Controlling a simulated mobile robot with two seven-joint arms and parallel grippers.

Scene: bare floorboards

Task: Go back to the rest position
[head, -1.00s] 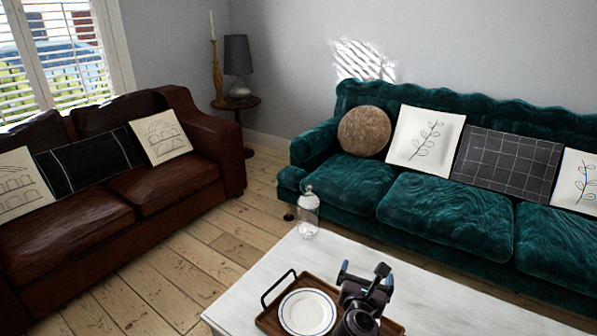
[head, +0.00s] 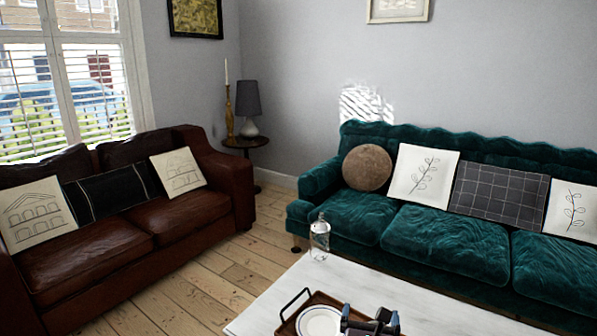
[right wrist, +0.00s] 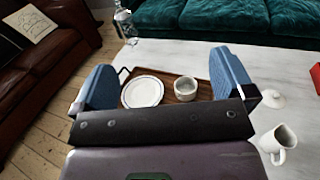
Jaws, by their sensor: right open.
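My right gripper (head: 371,320) is at the bottom edge of the head view, above the wooden tray. In the right wrist view its two blue fingers stand wide apart (right wrist: 165,82) with nothing between them in its grasp. Beyond the fingers the tray (right wrist: 207,98) holds a white plate (right wrist: 143,91) with a blue rim and a small white bowl (right wrist: 187,88). The plate also shows in the head view (head: 318,320), cut by the lower edge. My left gripper is in neither view.
A white coffee table (head: 290,284) carries the tray and a clear glass bottle (head: 319,238). The right wrist view also shows a white jug (right wrist: 277,143) and a white lid (right wrist: 272,99). A teal sofa (head: 445,240) and a brown leather sofa (head: 110,255) stand around. Floorboards (head: 215,282) between them are clear.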

